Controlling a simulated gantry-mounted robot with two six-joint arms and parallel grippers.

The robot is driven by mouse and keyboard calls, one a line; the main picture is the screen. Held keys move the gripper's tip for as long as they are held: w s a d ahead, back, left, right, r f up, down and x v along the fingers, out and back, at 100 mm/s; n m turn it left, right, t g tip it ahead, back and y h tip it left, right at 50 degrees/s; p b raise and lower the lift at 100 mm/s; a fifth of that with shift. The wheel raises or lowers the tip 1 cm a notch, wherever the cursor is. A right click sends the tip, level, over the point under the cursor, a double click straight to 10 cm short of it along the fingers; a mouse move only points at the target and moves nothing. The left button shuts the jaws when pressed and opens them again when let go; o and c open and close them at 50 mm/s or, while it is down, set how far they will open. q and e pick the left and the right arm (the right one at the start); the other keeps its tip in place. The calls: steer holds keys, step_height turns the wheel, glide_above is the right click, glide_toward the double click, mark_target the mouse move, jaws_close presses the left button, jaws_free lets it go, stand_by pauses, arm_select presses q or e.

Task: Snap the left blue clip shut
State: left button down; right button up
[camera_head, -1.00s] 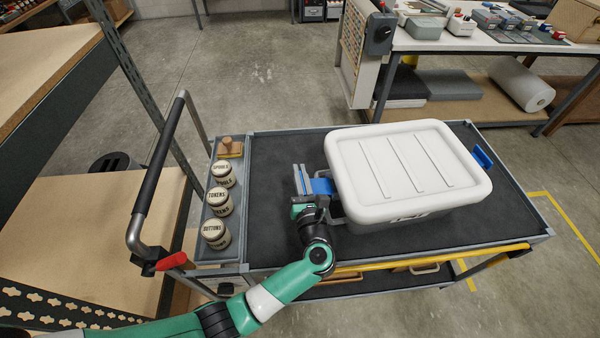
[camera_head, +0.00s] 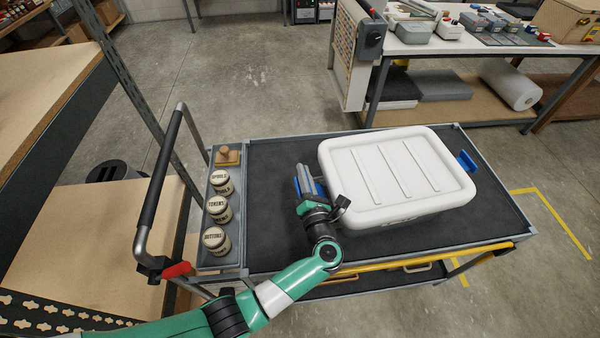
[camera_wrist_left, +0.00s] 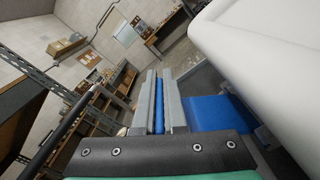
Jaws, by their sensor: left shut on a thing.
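A white lidded box (camera_head: 398,172) stands on the cart. Its left blue clip (camera_head: 319,188) shows as a small blue patch at the box's left side. My left gripper (camera_head: 304,178) is there, beside the box. In the left wrist view, the gripper's grey fingers (camera_wrist_left: 159,105) are shut on a narrow blue part between them. The broad blue part of the left clip (camera_wrist_left: 212,113) lies to the right, reaching toward the box. The clip's join to the box is partly hidden. The right blue clip (camera_head: 467,161) sticks out at the box's right side. My right gripper is not seen.
Several labelled round jars (camera_head: 217,208) and a wooden-handled block (camera_head: 228,156) stand in the cart's left side tray. The dark cart top (camera_head: 275,235) is bare around the box. The cart's handle (camera_head: 160,185) rises at the left.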

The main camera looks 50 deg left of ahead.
arm_select(q)
steer(key=shift+w+d+r+m, duration=0.2)
steer(key=shift+w+r+m, duration=0.15)
steer(key=shift+m, duration=0.35)
steer(key=shift+f, duration=0.1)
steer(key=c, duration=1)
jaws_free()
steer(key=shift+d, duration=0.1)
steer(key=shift+s+d+p, duration=0.2)
steer(key=shift+d+p, duration=0.1)
steer(key=shift+d, duration=0.05)
steer(key=p+v, duration=0.1)
steer(key=v, duration=0.9)
steer(key=shift+s+d, duration=0.25)
